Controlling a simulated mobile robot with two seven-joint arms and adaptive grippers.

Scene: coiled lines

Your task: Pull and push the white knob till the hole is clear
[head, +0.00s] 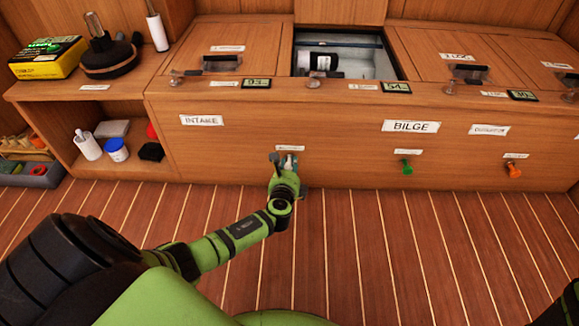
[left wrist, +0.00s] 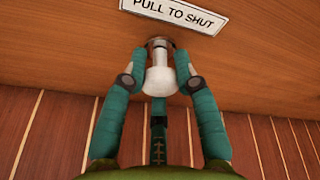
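The white knob (left wrist: 160,80) sticks out on a pale stem from a round metal collar in the wooden front, under a label reading PULL TO SHUT (left wrist: 175,13). My left gripper (left wrist: 165,60) has one teal finger on each side of the knob and stem, with the tips close to the front. I cannot tell whether both fingers press on it. In the head view my left gripper (head: 284,162) covers most of the knob. An open hatch (head: 392,62) in the top shows a pale interior and a dark-and-white cylinder (head: 322,62). No hole is clearly seen.
A green knob (head: 407,166) and an orange knob (head: 513,170) stand out to the right. Labels read INTAKE (head: 201,120) and BILGE (head: 410,127). Closed lids flank the hatch. Shelves with bottles are at left. The plank floor (head: 345,235) is clear.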

